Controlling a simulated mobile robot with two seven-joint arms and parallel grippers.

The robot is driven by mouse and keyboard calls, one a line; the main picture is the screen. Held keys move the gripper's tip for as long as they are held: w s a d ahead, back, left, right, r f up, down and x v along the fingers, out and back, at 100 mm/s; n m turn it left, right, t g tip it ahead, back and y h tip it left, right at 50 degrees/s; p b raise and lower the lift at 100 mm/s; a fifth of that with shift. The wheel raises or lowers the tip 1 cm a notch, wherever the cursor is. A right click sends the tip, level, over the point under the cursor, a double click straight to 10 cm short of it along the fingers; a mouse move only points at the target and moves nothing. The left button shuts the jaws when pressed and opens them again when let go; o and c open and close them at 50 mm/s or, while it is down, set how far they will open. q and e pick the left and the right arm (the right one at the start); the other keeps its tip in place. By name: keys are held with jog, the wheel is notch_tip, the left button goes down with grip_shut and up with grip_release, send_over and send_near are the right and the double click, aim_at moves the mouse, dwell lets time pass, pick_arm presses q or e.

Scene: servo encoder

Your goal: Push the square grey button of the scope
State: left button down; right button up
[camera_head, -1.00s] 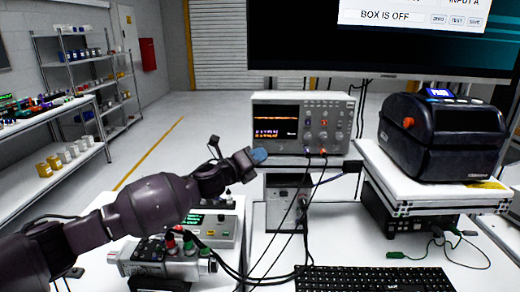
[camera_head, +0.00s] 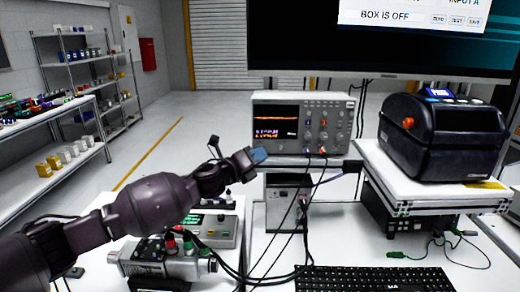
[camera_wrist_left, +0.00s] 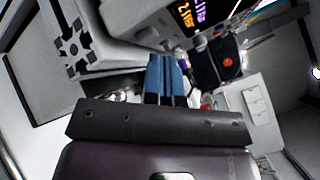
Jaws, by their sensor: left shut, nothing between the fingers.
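In the left wrist view the blue fingers (camera_wrist_left: 166,78) are together, pointing at the scope's lower edge (camera_wrist_left: 150,15). The square grey button is too small to make out, or hidden by the fingertips. My right gripper is not in view.
A black printer (camera_head: 440,135) stands on a white platform at the right. A keyboard (camera_head: 375,279) lies at the front. Black cables hang from the scope's front. A metal device with coloured knobs (camera_head: 165,260) sits below my left arm. A large monitor (camera_head: 380,40) hangs behind.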

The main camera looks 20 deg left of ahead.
pick_arm(q)
jog(key=shift+w+a, duration=0.1)
jog(key=shift+w, duration=0.35)
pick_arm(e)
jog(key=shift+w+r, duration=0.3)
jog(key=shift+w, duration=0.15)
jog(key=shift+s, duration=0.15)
pick_arm(q)
jog(key=shift+s+p, duration=0.4)
jog(key=shift+s, duration=0.1)
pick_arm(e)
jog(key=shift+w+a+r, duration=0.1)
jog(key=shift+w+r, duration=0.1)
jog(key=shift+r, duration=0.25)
pick_arm(q)
jog(key=s+d+p, duration=0.2)
jog(key=s+p, duration=0.1)
jog(key=s, duration=0.2)
jog(key=shift+s, duration=0.35)
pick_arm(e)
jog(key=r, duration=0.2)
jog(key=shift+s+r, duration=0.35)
